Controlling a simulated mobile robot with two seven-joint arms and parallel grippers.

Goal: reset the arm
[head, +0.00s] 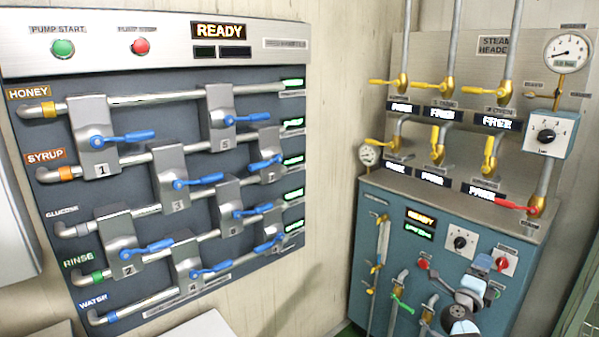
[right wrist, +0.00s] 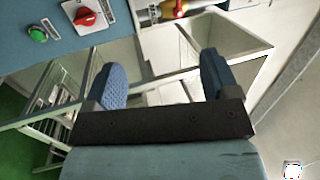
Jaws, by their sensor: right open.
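My right arm shows in the head view in front of the lower right of the blue cabinet (head: 379,250). Its right gripper (head: 488,264) is small there and partly hidden by my own links. In the right wrist view the right gripper (right wrist: 160,68) has its two blue fingers wide apart, with nothing between them. A red knob (right wrist: 86,17) and a green button (right wrist: 37,33) on the blue panel lie beyond the left finger. I cannot tell the exact gap to the panel. My left gripper is not in view.
The valve panel (head: 190,190) with blue levers fills the left, its display (head: 219,31) reading READY. Above the cabinet is the steam header (head: 480,65) with yellow levers and one red lever (head: 519,208). A metal frame (right wrist: 200,45) lies beyond the fingers in the wrist view.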

